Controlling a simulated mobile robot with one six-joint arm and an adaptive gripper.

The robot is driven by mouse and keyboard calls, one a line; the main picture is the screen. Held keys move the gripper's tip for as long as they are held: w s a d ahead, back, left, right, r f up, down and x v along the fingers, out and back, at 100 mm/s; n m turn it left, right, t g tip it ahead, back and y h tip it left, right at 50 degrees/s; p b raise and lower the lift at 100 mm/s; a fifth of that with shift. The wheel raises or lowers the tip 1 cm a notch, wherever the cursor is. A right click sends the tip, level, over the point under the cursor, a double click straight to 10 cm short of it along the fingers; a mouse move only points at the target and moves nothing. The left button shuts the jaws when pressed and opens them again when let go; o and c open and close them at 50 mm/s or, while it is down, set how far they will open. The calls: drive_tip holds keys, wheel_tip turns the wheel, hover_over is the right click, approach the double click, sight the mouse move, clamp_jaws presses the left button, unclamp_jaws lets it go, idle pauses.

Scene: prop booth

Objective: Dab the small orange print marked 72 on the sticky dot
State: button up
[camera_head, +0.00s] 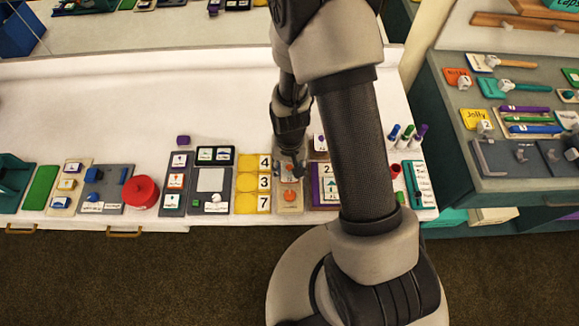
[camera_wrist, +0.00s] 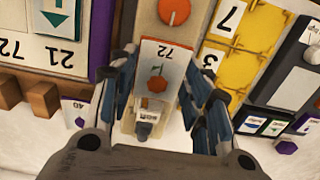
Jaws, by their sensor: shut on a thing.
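The small orange-edged print marked 72 (camera_wrist: 162,62) is a white card with an orange shape on it. In the wrist view it lies between the fingers of my gripper (camera_wrist: 164,85), which is shut on it. In the head view my gripper (camera_head: 290,158) points down at the print (camera_head: 289,172). In the head view the dot (camera_head: 290,196) is nearer the counter's front edge. I cannot tell if the print touches the board.
A yellow number board (camera_head: 245,182) stands close on the left in the head view, with a purple-framed board (camera_head: 326,186) close on the right. A red round tin (camera_head: 141,192) is farther left. Markers (camera_head: 408,134) stand at right. The counter's back (camera_head: 130,95) is clear.

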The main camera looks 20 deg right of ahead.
drive_tip(key=shift+f+b, duration=0.5)
drive_tip(key=shift+f, duration=0.05)
idle(1.4)
drive_tip(key=shift+r+p, duration=2.3)
drive_tip(key=shift+r, duration=0.8)
drive_tip(key=shift+f, duration=0.1)
drive_tip(key=shift+w, duration=0.15)
drive_tip(key=w+r+n+b, duration=0.3)
drive_tip(key=w+r+b, duration=0.1)
drive_tip(key=r, duration=0.5)
drive_tip(key=shift+r+n, duration=0.25)
drive_tip(key=shift+n, duration=0.05)
